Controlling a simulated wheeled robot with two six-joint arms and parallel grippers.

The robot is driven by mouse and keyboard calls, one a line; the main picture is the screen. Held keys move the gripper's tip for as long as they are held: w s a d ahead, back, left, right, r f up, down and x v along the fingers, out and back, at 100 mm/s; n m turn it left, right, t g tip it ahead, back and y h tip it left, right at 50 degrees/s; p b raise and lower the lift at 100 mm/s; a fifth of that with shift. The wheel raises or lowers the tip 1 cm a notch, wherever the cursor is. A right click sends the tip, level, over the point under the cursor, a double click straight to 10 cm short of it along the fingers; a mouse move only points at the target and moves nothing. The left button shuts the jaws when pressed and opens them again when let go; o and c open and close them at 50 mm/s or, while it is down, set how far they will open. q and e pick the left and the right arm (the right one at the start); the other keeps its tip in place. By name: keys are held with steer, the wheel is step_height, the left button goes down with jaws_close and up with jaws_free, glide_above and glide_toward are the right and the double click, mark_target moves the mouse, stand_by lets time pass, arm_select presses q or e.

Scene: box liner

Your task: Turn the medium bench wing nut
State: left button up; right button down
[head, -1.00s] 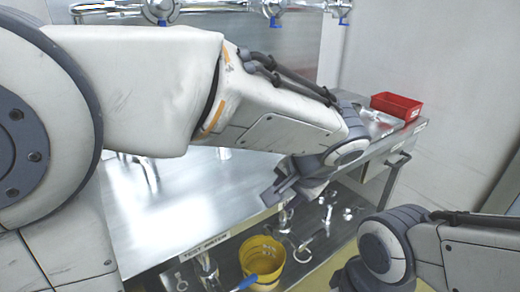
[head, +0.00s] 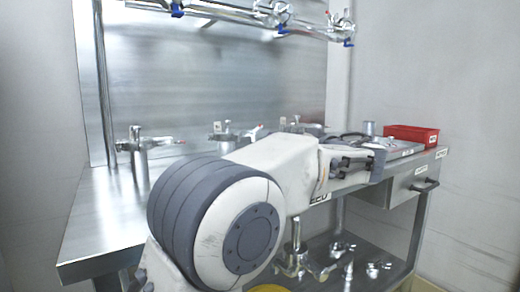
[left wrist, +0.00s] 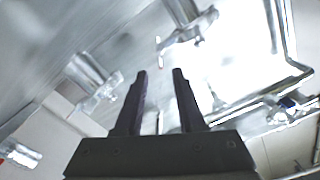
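Several metal fittings stand on the steel bench (head: 105,205) in the head view: a left one (head: 140,150), a middle one (head: 225,132) and others further right, partly behind my arm. I cannot tell which carries the medium wing nut. An arm, apparently my left, crosses the centre of the head view; its gripper end lies at the right, its fingertips unclear. In the left wrist view my left gripper (left wrist: 160,75) is open, with nothing between its fingers. One fitting (left wrist: 90,75) is left of the fingers and another (left wrist: 190,25) is above; both are apart from them. My right gripper is not in view.
A red bin (head: 412,134) sits at the bench's right end, with a small metal cylinder (head: 369,128) beside it. Pipes with blue-handled valves (head: 265,18) run above the bench. Several metal parts lie on the lower shelf (head: 325,272). The bench's left end is clear.

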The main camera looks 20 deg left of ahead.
mark_target(259, 135)
arm_select(q)
steer(key=x, duration=1)
steer(key=shift+w+b, duration=0.1)
steer(key=shift+b, duration=0.25)
jaws_close()
